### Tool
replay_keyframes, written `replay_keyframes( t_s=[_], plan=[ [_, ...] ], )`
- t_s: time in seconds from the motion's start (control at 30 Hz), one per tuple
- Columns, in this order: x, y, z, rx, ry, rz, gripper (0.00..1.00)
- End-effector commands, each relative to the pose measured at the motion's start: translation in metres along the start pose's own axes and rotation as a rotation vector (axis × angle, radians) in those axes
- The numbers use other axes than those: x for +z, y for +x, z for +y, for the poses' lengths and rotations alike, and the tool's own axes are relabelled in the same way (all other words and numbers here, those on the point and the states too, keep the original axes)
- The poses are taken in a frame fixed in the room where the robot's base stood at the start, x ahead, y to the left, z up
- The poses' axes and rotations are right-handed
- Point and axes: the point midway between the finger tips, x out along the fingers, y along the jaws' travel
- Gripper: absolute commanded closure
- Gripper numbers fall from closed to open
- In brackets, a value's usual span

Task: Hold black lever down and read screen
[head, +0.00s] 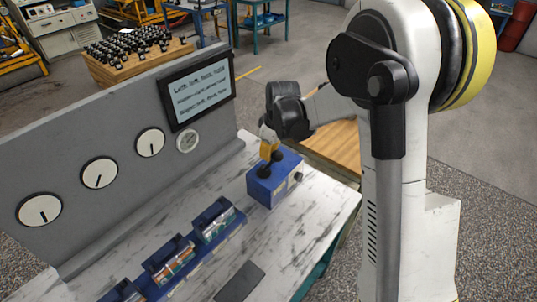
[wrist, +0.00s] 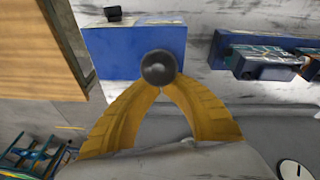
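The blue box (head: 273,180) stands on the marbled bench, with a black lever knob (head: 264,172) low at its front and another dark rounded part (head: 276,156) beside the fingers. My gripper (head: 267,152) is over the box, its yellow fingers pointing down at it. In the wrist view the yellow fingers (wrist: 160,88) come together right at the round black knob (wrist: 158,68), in front of the blue box (wrist: 130,50). The tips look shut; whether they grip the knob or only touch it is unclear. The screen (head: 197,88) on the grey panel shows several lines of text, too blurred to read surely.
Several white dials (head: 99,173) sit on the grey panel (head: 70,130). A blue rack (head: 190,250) with cylindrical parts and a dark flat plate (head: 240,282) lie on the bench. A crate of black parts (head: 130,50) stands behind.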

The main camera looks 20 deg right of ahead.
Motion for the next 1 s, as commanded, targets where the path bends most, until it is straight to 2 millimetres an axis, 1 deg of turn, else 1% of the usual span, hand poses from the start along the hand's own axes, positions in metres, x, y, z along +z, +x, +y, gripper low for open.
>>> replay_keyframes(
  t_s=[0.47,0.57,0.67,0.77,1.0],
  plan=[
    [0.0,0.0,0.0,0.0,0.0,-0.001,1.0],
    [0.0,-0.003,0.0,0.001,0.0,-0.001,1.0],
    [0.0,-0.013,0.0,0.001,0.0,-0.001,1.0],
    [0.001,-0.032,0.0,0.001,0.0,-0.001,1.0],
    [0.0,-0.083,0.0,0.0,0.001,-0.001,1.0]
  ],
)
